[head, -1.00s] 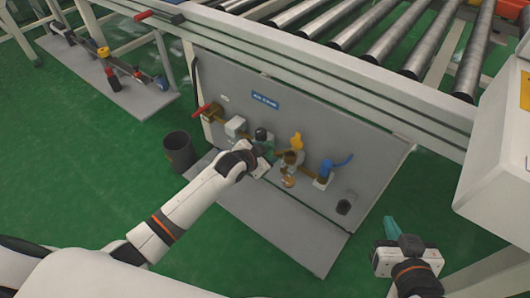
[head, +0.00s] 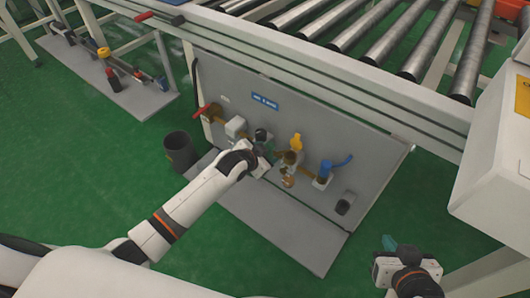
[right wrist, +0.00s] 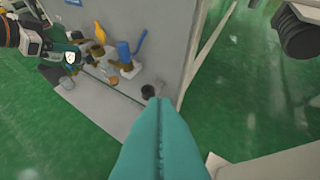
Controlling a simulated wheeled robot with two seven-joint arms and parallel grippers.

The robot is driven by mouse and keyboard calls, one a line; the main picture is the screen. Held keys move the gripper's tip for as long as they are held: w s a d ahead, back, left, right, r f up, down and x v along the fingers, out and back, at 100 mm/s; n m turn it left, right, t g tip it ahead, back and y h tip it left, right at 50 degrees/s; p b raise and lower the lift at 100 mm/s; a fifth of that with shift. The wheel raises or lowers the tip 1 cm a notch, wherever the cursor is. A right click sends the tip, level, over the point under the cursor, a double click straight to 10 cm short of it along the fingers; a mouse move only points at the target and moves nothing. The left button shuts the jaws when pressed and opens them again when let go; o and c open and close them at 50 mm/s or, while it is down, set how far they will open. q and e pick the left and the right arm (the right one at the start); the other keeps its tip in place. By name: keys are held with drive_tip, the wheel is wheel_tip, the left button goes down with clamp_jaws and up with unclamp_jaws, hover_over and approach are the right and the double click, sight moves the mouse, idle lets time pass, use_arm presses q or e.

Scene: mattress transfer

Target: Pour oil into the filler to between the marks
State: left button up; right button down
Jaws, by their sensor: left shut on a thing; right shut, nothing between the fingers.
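My left gripper (head: 266,152) is at the grey panel, among the air-line fittings. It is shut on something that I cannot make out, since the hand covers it. It also shows in the right wrist view (right wrist: 72,58). Just right of it is a brass-coloured fitting (head: 290,159) with a yellow upright part (head: 296,142) and a small amber bowl (head: 288,182) below. I cannot tell the filler or any level marks. My right gripper (head: 389,243) is shut and empty, low at the right, apart from the panel. Its teal fingers (right wrist: 155,130) fill the lower middle of the right wrist view.
The grey panel (head: 350,140) carries a red handle (head: 203,109) and a blue handle (head: 337,164). A grey shelf (head: 290,225) lies in front, with a black cup (head: 344,204) at its right. A dark bin (head: 180,150) stands left. Conveyor rollers (head: 395,35) are above.

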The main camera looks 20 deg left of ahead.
use_arm(q)
drive_tip(key=shift+r+p, duration=0.2)
drive_tip(key=shift+p, duration=0.35)
use_arm(e)
drive_tip(key=shift+s+d+f+g+h, duration=0.1)
drive_tip(key=shift+s+d+f+g, duration=0.15)
drive_tip(key=shift+s+f+g, duration=0.3)
drive_tip(key=shift+s+d+f+g+h, duration=0.1)
drive_tip(key=shift+s+d+f+g, duration=0.25)
drive_tip(key=shift+s, duration=0.45)
drive_tip(key=shift+s+d+f+g+h, duration=0.1)
drive_tip(key=shift+s+d+f+g, duration=0.05)
drive_tip(key=shift+s+f+g, duration=0.45)
drive_tip(key=shift+s+r, duration=0.1)
drive_tip(key=shift+s, duration=0.15)
use_arm(q)
drive_tip(key=shift+d+r+g+y+p, duration=0.1)
drive_tip(key=shift+r+g+y+p, duration=0.25)
drive_tip(key=shift+p, duration=0.75)
use_arm(e)
drive_tip(key=s+d+g+h, duration=0.1)
drive_tip(key=s+d+g, duration=0.1)
drive_tip(key=s, duration=0.3)
drive_tip(key=shift+s+f+g, duration=0.35)
drive_tip(key=shift+g, duration=0.55)
use_arm(q)
drive_tip(key=shift+f, duration=0.1)
use_arm(e)
drive_tip(key=shift+s, duration=0.1)
drive_tip(key=shift+f, duration=0.1)
